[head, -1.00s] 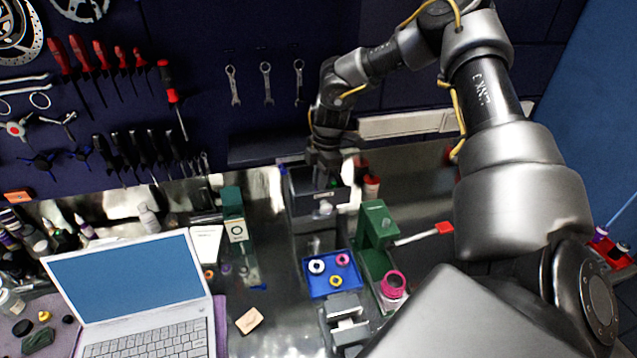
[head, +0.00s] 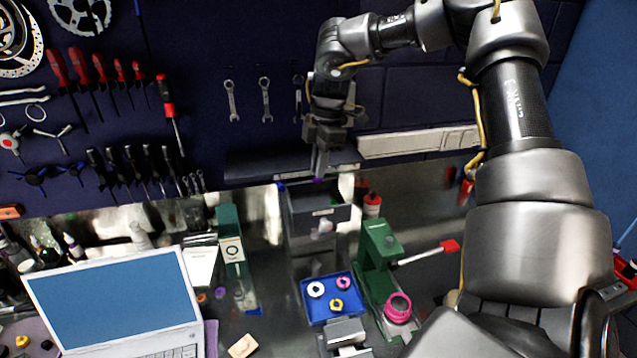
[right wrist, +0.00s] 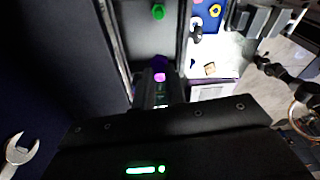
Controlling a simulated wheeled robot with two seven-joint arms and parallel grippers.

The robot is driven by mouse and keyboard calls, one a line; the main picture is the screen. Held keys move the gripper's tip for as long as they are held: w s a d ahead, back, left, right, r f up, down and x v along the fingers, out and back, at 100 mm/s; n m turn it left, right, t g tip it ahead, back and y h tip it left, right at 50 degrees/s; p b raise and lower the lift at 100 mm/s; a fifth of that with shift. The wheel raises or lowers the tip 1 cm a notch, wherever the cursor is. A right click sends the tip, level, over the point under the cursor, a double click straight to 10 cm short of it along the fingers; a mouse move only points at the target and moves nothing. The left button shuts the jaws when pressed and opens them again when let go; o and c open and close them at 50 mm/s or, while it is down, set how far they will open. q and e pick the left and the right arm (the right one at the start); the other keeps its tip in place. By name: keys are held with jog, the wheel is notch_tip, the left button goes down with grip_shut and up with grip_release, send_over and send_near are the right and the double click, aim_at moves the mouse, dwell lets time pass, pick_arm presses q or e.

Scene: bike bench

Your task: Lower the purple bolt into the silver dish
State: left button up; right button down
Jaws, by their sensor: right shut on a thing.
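My right gripper (head: 319,170) points down above an open grey drawer box (head: 318,213) at the back of the bench. It is shut on the purple bolt (head: 318,180), and only a small purple part shows below the fingertips. In the right wrist view the purple bolt (right wrist: 160,77) shows at the tips of the gripper (right wrist: 160,88). A green piece (right wrist: 158,12) lies inside the drawer, apart from the bolt. I cannot pick out the silver dish with certainty. My left gripper is not in view.
A blue tray (head: 308,318) with several coloured rings stands in front of the drawer box. A green press (head: 376,250) with a red-tipped lever is to its right. A laptop (head: 115,305) stands at left. A wall shelf (head: 255,163) is behind the gripper.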

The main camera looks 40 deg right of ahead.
jog(key=shift+r, duration=0.15)
jog(key=shift+s+d, duration=0.25)
jog(key=s+d+f+b, duration=0.4)
jog(key=s+d+f, duration=0.2)
jog(key=s+d, duration=0.4)
jog(key=s+d+f+b, duration=0.4)
jog(key=s+d, duration=0.6)
jog(key=s, duration=0.9)
jog(key=s+d+f+b, duration=0.4)
jog(key=s+d+f, duration=0.4)
jog(key=s, duration=0.6)
jog(key=shift+s+d+f, duration=0.3)
jog(key=shift+s+d, duration=0.1)
jog(key=shift+d, duration=0.6)
jog(key=shift+f+b, duration=0.15)
jog(key=shift+b, duration=0.25)
jog(key=shift+f+b, duration=0.85)
jog(key=shift+f, duration=0.35)
